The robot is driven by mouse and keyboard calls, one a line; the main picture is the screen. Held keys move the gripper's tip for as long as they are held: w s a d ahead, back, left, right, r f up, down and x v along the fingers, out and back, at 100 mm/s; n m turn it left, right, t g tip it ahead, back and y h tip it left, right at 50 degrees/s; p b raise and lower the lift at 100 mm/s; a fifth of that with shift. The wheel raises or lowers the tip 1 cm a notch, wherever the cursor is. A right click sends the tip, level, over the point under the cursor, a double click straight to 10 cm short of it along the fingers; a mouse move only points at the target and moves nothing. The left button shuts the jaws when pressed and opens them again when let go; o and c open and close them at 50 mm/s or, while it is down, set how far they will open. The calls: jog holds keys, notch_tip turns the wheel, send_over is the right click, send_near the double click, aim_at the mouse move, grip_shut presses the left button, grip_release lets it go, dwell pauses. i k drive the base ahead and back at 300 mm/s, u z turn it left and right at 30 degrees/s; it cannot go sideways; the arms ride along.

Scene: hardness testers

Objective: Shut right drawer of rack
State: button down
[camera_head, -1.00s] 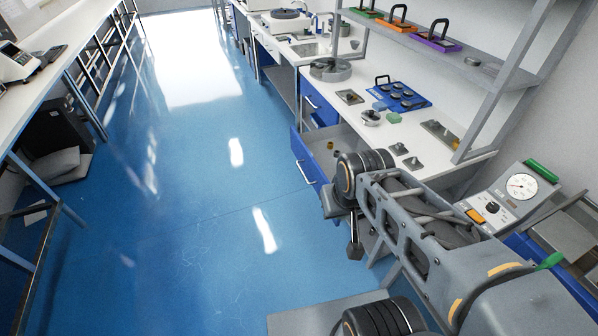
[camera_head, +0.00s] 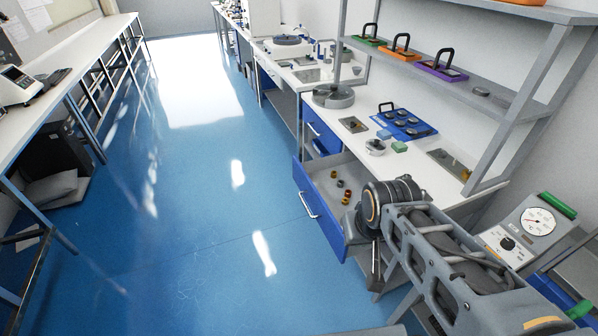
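The open drawer (camera_head: 318,217) of the bench-like rack has a blue front with a light handle (camera_head: 308,206). It sticks out over the floor at the middle of the view. Several small brass and dark pieces lie inside its grey interior. My arm crosses the near right end of the drawer from the lower right. My gripper (camera_head: 375,272) seems to hang below the arm's dark rounded joint, just right of the drawer front. Its fingers are too small and hidden to judge, and I cannot tell whether it touches the drawer.
Other blue drawers (camera_head: 322,135) farther along look shut. The white benchtop carries a blue tray of dark discs (camera_head: 405,124) and a round grey device (camera_head: 333,96). A shelf (camera_head: 470,82) stands above. A dial tester (camera_head: 522,228) is at the right. The blue floor (camera_head: 190,230) left of the drawer is clear.

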aim_at(321, 193)
jog(key=u, duration=0.35)
jog(key=i, duration=0.85)
jog(key=u, duration=1.05)
jog(key=i, duration=0.35)
jog(key=u, duration=0.35)
